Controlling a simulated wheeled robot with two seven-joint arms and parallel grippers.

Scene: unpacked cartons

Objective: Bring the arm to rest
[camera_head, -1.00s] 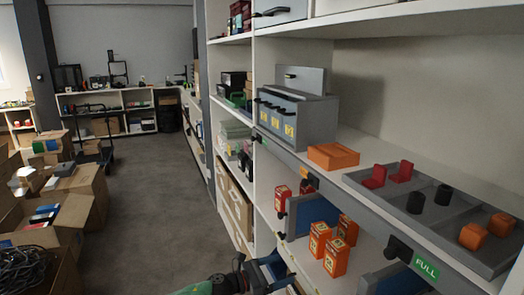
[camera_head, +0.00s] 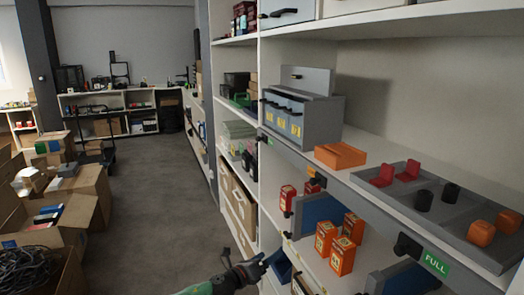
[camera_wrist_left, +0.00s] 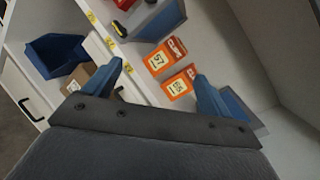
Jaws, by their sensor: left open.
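My left gripper (camera_head: 246,262) is at the bottom of the head view, beside the lower shelf front, with its green arm coming in below it. In the left wrist view its blue fingers (camera_wrist_left: 158,72) are spread apart with nothing held between them. Orange boxes (camera_wrist_left: 167,55) show beyond the fingers on a shelf, apart from them. A blue bin (camera_wrist_left: 55,54) lies to the left of the fingers in that view. My right gripper is not in view.
The shelving unit on the right holds a grey drawer box (camera_head: 302,118), an orange block (camera_head: 340,156) and a grey compartment tray (camera_head: 408,200). Orange boxes (camera_head: 343,257) stand on the shelf below. Open cartons (camera_head: 78,222) stand at the left. The floor aisle (camera_head: 158,205) is clear.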

